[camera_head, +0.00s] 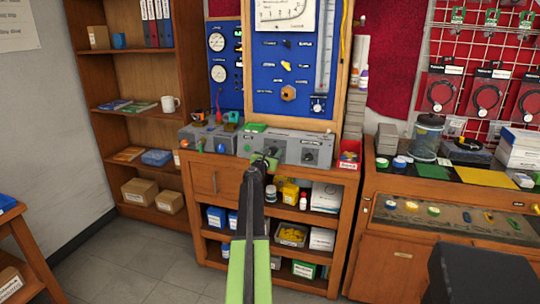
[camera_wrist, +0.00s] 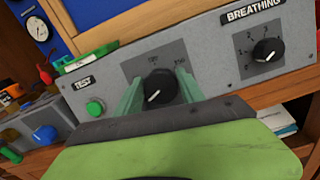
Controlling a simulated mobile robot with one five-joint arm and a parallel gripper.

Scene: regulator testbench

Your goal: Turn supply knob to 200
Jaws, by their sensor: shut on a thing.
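A black knob (camera_wrist: 160,86) with a white pointer mark sits on a dark square plate on the grey panel (camera_wrist: 215,75), between the TEST and BREATHING labels. Its white mark points to the lower left. Small numbers above it are partly hidden and too blurred to read surely. My gripper (camera_wrist: 158,92) has its green fingers closed on both sides of this knob. In the head view my gripper (camera_head: 265,161) reaches the front of the grey test box (camera_head: 290,146). There the knob is mostly hidden by my gripper.
A second black knob (camera_wrist: 267,51) under the BREATHING label is at the right. A green button (camera_wrist: 95,107) is at the left, close to my left finger. A blue gauge board (camera_head: 267,100) stands behind the box. A wooden cabinet (camera_head: 341,215) is below.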

